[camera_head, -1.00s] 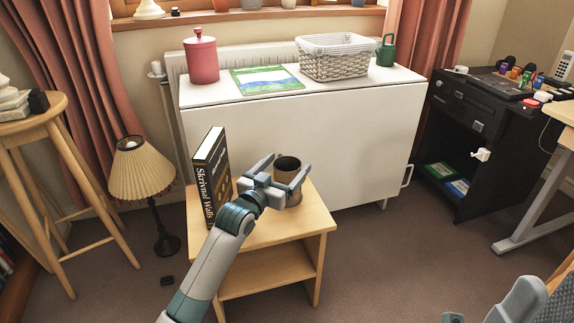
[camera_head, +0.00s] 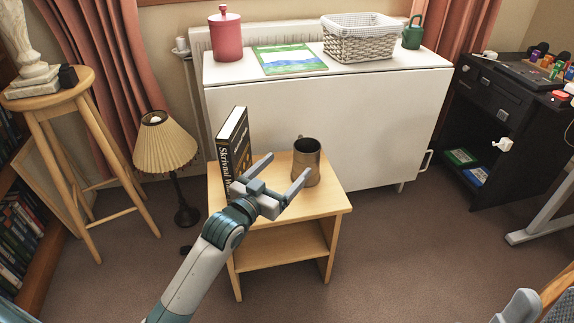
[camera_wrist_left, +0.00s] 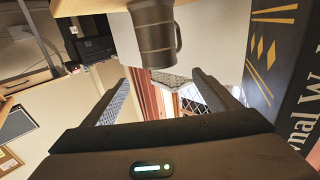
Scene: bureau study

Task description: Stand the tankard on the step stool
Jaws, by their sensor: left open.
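The tankard (camera_head: 307,166), dark brown-grey with a side handle, stands upright on the top of the wooden step stool (camera_head: 318,201), near its back right. It also shows in the left wrist view (camera_wrist_left: 153,38), where the picture is upside down. My left gripper (camera_head: 286,171) is open and empty, in front of the tankard and to its left in the head view. In the left wrist view its two fingers (camera_wrist_left: 163,92) are spread with nothing between them, and the tankard is apart from them.
A dark upright book (camera_head: 234,150) stands on the stool's left side, close to my left gripper. A white cabinet (camera_head: 350,120) is behind the stool. A pleated lamp (camera_head: 165,150) and a tall wooden stool (camera_head: 60,92) stand left. Carpet is clear in front.

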